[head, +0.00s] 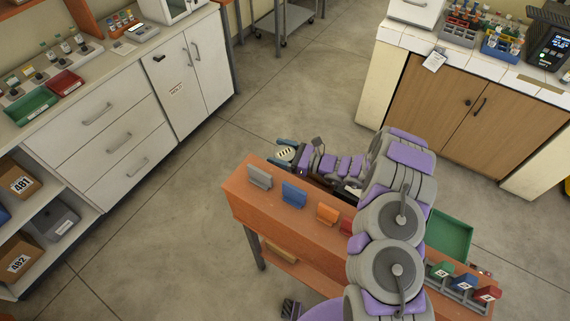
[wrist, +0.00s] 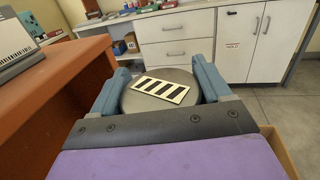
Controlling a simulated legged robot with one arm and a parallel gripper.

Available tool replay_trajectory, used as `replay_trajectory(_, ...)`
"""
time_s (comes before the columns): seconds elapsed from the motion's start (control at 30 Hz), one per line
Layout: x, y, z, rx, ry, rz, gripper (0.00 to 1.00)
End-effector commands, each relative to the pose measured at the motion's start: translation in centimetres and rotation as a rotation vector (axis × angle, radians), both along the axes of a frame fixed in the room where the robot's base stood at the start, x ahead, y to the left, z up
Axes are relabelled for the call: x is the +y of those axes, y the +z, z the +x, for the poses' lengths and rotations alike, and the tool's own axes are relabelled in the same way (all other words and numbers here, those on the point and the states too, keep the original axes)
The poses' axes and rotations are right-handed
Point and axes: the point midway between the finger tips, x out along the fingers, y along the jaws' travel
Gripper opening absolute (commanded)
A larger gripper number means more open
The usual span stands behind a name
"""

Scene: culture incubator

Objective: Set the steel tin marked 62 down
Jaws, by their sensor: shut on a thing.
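My gripper (wrist: 160,68) is shut on a round grey steel tin (wrist: 130,98), with one blue-grey finger on each side of it. The tin's lid carries a pale label with dark bars; no number 62 can be read. In the head view, my gripper (head: 285,153) and the tin are small, just beyond the far edge of the orange bench (head: 285,215). The wrist view shows the bench (wrist: 70,85) to the left of the tin. What lies directly beneath the tin is hidden.
Grey, blue (head: 294,194) and orange (head: 328,213) upright pieces line the bench top. A green tray (head: 450,236) lies beyond my arm. White drawers (head: 110,115) stand left, a wooden cabinet (head: 470,105) right. A brown edge (wrist: 279,152) shows lower right in the wrist view. Open floor lies between.

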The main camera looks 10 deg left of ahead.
Motion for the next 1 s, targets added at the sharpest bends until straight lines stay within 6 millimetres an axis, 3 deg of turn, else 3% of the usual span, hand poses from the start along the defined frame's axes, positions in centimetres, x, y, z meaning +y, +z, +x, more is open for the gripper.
replay_trajectory(0.03,0.1,-1.0,-0.1,0.001,0.002,-0.002,0.36)
replay_trajectory(0.27,-0.1,-2.6,-0.1,-0.002,0.002,0.003,0.36)
replay_trajectory(0.5,-0.5,-5.6,-0.1,0.0,0.001,0.008,0.36)
replay_trajectory(0.87,0.0,-6.0,-0.1,-0.002,0.002,0.004,0.36)
replay_trajectory(0.9,0.0,-6.1,-0.1,-0.002,0.002,0.004,0.78)
replay_trajectory(1.0,0.0,-6.0,-0.1,-0.002,0.002,0.004,0.88)
